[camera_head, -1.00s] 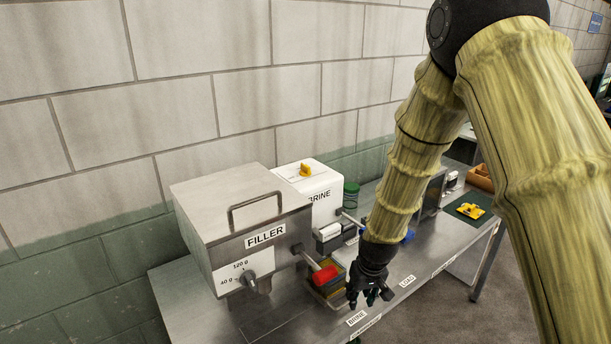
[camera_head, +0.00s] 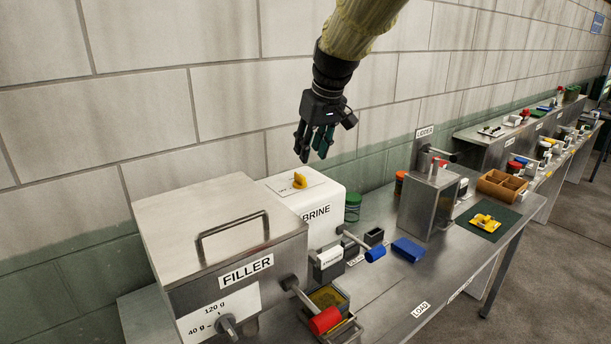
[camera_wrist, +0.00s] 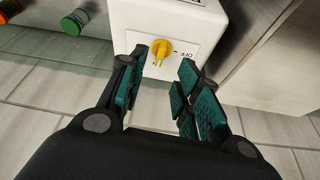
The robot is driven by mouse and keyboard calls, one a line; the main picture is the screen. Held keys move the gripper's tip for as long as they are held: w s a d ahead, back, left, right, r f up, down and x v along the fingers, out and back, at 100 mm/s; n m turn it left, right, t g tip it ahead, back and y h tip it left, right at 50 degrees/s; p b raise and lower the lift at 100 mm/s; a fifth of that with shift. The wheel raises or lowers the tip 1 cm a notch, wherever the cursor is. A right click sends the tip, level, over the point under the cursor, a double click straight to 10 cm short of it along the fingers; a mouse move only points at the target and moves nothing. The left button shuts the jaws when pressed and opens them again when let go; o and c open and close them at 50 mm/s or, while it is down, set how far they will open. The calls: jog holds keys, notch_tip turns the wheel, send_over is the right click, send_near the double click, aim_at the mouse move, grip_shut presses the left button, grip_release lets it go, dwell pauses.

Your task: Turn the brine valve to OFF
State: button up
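The brine valve is a yellow knob (camera_head: 300,180) on top of the white BRINE box (camera_head: 322,200). In the wrist view the knob (camera_wrist: 160,48) sits on a pale plate with an OFF mark (camera_wrist: 186,54) to its right. The knob's narrow end points down in that view, not at the OFF mark. My gripper (camera_head: 314,158) hangs above the box, fingers down, apart from the knob. In the wrist view its teal-padded fingers (camera_wrist: 155,95) are spread with nothing between them, and the knob shows beyond the gap.
The steel FILLER box (camera_head: 215,235) with its raised handle stands left of the BRINE box. A green-lidded jar (camera_head: 352,200) is right of it. A blue-handled lever (camera_head: 374,254) and a steel LIDDER machine (camera_head: 428,200) stand farther right. The wall is close behind.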

aim_at(300, 174)
jog(key=shift+w+a+r+p+x, duration=0.15)
jog(key=shift+p+x, duration=0.5)
jog(key=shift+x, duration=0.85)
jog(key=shift+w+a+p+x, duration=0.15)
jog(key=shift+p+x, duration=0.45)
jog(key=shift+x, duration=0.95)
jog(key=shift+w+a+r+p+x, duration=0.1)
jog(key=shift+p+x, duration=0.55)
jog(key=shift+x, duration=0.85)
jog(key=shift+c, duration=0.5)
grip_shut()
